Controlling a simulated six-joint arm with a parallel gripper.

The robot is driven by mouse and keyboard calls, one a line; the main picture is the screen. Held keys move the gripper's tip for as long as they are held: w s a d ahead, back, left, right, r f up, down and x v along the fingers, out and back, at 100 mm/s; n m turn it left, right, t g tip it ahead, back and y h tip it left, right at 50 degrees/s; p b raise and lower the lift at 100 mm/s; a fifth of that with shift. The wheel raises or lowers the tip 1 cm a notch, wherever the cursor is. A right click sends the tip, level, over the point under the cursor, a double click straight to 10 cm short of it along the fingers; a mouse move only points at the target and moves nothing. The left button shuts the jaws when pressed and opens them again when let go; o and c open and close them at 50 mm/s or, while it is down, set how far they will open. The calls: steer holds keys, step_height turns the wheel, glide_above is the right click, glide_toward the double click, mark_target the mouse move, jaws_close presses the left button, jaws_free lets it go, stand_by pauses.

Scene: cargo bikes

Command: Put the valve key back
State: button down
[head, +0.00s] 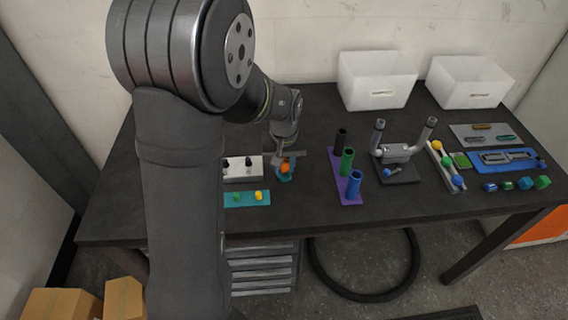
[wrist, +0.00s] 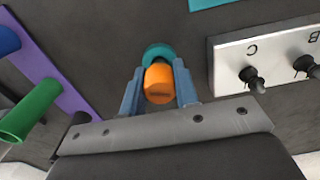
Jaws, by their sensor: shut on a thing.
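My gripper (wrist: 160,92) is shut on an orange round piece (wrist: 158,84), which I take to be the valve key, though no other part of it shows clearly.
A white board (wrist: 265,45) with black pegs and letters C and B is close beside my gripper. A teal strip (head: 247,199) with green and yellow pieces lies in front of it. A purple rack (head: 345,190) with upright tubes stands on the right. White bins (head: 378,80) are at the back.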

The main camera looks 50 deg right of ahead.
steer(key=shift+f, duration=0.55)
steer(key=c, duration=1.1)
jaws_free()
steer(key=shift+a+f, duration=0.1)
steer(key=shift+a, duration=0.1)
step_height(320, 180, up, 14)
steer(key=shift+f, duration=0.25)
